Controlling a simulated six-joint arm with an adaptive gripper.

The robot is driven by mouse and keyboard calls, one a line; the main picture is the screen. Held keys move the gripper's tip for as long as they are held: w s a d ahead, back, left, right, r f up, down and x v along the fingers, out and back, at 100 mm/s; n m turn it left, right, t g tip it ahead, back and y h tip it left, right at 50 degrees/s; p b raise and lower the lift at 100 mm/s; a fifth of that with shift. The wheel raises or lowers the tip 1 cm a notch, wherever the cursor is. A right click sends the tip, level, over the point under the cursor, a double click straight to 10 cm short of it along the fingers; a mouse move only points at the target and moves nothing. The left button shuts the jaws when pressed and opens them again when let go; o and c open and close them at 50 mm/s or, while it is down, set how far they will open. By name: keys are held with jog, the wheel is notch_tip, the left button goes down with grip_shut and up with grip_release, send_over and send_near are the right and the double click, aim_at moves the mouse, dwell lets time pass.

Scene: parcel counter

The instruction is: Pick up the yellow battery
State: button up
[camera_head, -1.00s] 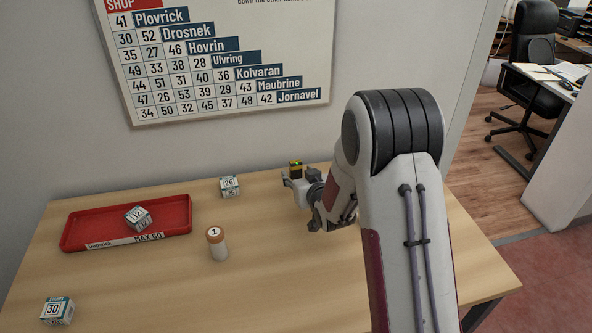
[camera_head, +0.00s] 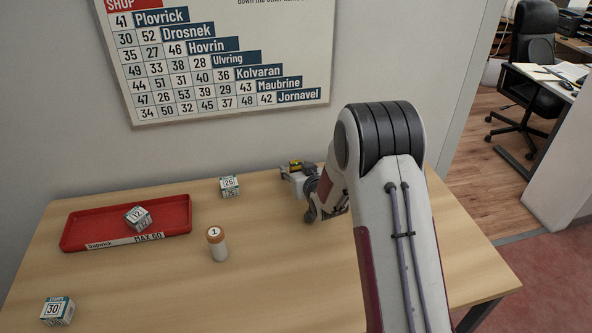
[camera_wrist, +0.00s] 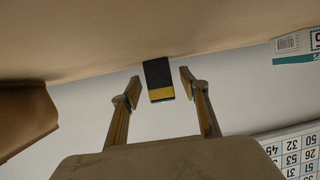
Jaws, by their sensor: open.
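The battery (camera_wrist: 159,80) is black with a yellow band in the wrist view. It lies between the tips of my gripper's two fingers (camera_wrist: 160,84), or just beyond them, with a gap on each side. In the head view the battery (camera_head: 296,164) shows only as a small yellow and dark top near the back edge of the table. My gripper (camera_head: 291,172) is there in front of it and hides its lower part. The gripper is open and holds nothing.
A white box marked 25 (camera_head: 229,186) stands left of my gripper. A red tray (camera_head: 75,240) holds a box marked 12 (camera_head: 138,217). A white bottle with an orange cap (camera_head: 217,245) and a box marked 30 (camera_head: 57,311) stand nearer. The wall is close behind.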

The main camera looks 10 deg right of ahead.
aim_at(297, 163)
dwell(0.3)
jog(key=c, duration=1.2)
jog(key=shift+c, duration=0.2)
jog(key=shift+r, duration=0.1)
jog(key=shift+r, duration=4.95)
